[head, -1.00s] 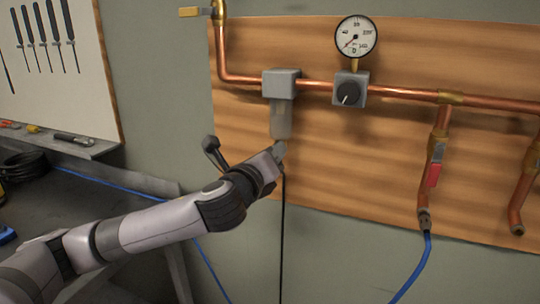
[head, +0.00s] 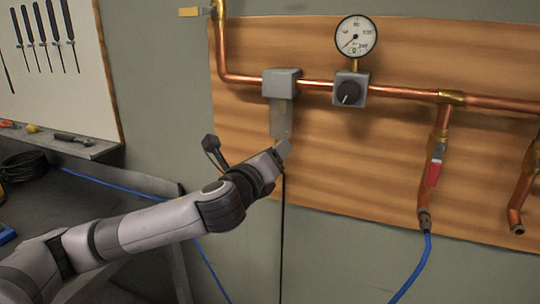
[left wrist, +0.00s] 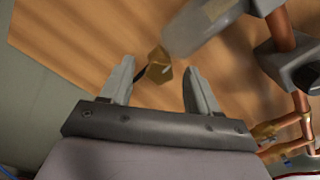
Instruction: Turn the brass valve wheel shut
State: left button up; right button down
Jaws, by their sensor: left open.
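A small faceted brass piece (left wrist: 157,70), seemingly the valve wheel, shows in the left wrist view below the end of the grey filter bowl (left wrist: 205,28). My left gripper (left wrist: 159,78) is open, with one finger on each side of the brass piece. Gaps show between it and both fingers; I cannot tell its depth between them. In the head view my left gripper (head: 282,150) is at the lower end of the filter bowl (head: 281,118) and hides the brass piece. My right gripper is in neither view.
Copper pipe (head: 315,86) runs across the wooden board (head: 390,150), with a regulator (head: 349,90) and gauge (head: 356,37) right of the filter. A black hose (head: 282,240) hangs below my gripper. A red-handled valve (head: 434,172) is further right. A workbench (head: 90,215) stands left.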

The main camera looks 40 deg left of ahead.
pick_arm(q)
jog(key=b+v, duration=0.1)
jog(key=v, duration=0.6)
dwell(0.6)
